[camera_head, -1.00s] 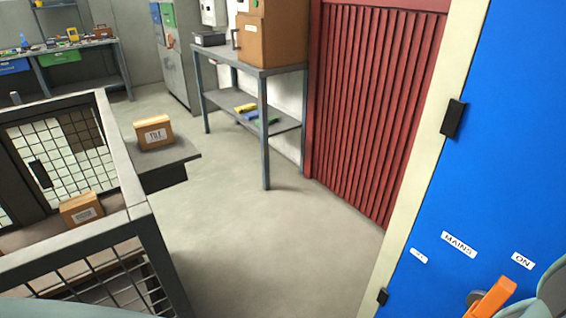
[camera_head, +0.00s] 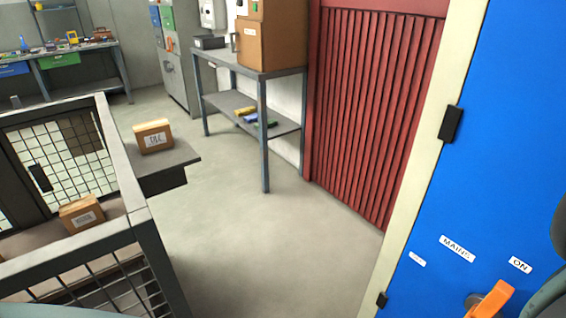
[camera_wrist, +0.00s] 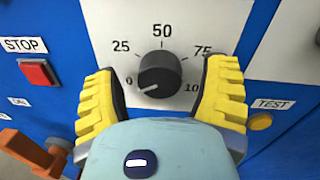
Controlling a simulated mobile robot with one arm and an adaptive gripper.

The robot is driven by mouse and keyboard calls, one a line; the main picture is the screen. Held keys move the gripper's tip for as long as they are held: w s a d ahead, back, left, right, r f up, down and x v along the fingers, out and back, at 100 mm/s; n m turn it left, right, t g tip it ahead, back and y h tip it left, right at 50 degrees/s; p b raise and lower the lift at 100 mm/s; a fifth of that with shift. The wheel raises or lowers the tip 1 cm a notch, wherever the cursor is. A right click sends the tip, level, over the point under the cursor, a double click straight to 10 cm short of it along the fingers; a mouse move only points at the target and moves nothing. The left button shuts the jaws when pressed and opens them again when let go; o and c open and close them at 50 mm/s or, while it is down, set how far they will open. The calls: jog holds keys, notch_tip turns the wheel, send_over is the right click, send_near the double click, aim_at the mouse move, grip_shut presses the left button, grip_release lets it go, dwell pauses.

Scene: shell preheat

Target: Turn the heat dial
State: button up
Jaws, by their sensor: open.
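The heat dial (camera_wrist: 160,75) is a round black knob on a white scale plate in the wrist view. Its scale reads 0, 25, 50, 75 and 100, and its white pointer line points to the lower left, near 0. My gripper (camera_wrist: 162,92) is open, with one yellow ridged finger on each side of the dial. The fingers look apart from the knob; how near they are in depth I cannot tell. The head view does not show the dial or my fingers. It shows the blue cabinet front (camera_head: 510,120) with an orange handle (camera_head: 490,300) beside MAINS and ON labels.
A red STOP button (camera_wrist: 38,72) is left of the dial and a yellow TEST button (camera_wrist: 260,121) is to the right. An orange lever (camera_wrist: 30,150) is at lower left. A red ribbed door (camera_head: 370,110) and a grey table (camera_head: 262,72) stand beyond, with clear floor between.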

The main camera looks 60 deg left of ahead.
jog(key=shift+c, duration=0.3)
jog(key=c, duration=1.2)
